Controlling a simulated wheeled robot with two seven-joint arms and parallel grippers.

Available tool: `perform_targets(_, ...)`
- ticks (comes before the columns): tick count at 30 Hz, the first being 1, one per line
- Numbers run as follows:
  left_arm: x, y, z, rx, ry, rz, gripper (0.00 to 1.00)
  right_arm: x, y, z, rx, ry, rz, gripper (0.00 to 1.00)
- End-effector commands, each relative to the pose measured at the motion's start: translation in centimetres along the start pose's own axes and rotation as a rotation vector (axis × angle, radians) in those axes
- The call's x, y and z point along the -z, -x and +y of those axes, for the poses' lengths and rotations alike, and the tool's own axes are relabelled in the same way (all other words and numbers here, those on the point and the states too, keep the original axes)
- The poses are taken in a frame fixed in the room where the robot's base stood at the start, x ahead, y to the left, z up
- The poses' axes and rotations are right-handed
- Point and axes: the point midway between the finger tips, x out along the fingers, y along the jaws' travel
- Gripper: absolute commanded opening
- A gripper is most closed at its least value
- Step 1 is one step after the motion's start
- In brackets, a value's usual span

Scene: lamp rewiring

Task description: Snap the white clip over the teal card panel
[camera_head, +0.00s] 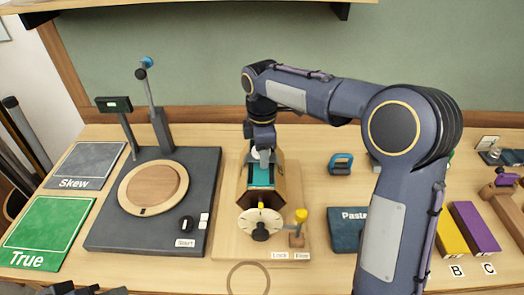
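The teal card panel (261,175) lies in the wooden holder (279,186) at the table's middle. My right gripper (262,151) points down at the panel's far end. A small white piece, which looks like the white clip (263,156), shows at its fingertips, at or just above the panel's far edge. The fingers are too small and too covered to tell whether they grip it or whether it touches the panel. Dark parts at the bottom left edge (85,290) may be my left gripper; its fingers cannot be made out.
A dial (260,223) and a yellow-topped knob (300,216) stand at the holder's front. A dark device with a round wooden plate (153,188) is at left, beside the green True mat (47,232) and grey Skew mat (87,165). A teal block (341,164) lies right of the holder.

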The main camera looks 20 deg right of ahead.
Motion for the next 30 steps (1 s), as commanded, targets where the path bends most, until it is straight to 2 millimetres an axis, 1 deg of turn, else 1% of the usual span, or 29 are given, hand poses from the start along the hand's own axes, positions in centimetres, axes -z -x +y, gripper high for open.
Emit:
perform_targets(1,-0.02,-0.03,-0.02,0.0,0.0,0.0,0.36,0.0,-0.27,-0.11,0.007,0.001,-0.002,0.54)
perform_targets(4,-0.02,-0.04,-0.02,0.0,0.0,0.0,0.36,0.0,-0.29,-0.14,0.008,0.001,-0.002,0.67)
perform_targets(5,-0.02,-0.04,-0.02,0.0,0.0,0.0,0.36,0.0,-0.3,-0.16,0.009,0.001,-0.002,0.69)
perform_targets(15,-0.02,-0.05,-0.02,0.0,0.0,0.0,0.36,0.01,-0.41,-0.25,0.013,0.001,-0.003,0.69)
perform_targets(16,-0.03,-0.05,-0.02,0.0,0.0,0.0,0.36,0.0,-0.42,-0.26,0.013,0.001,-0.003,0.68)
perform_targets(18,-0.03,-0.05,-0.03,0.0,0.0,0.0,0.36,0.0,-0.44,-0.26,0.013,0.002,-0.004,0.76)
perform_targets(22,-0.03,-0.06,-0.03,0.0,0.0,0.0,0.36,-0.01,-0.45,-0.23,0.012,0.001,-0.004,0.87)
perform_targets(30,0.0,-0.01,0.0,0.0,0.0,0.0,0.36,-0.04,-0.36,-0.14,0.009,0.0,-0.004,0.87)
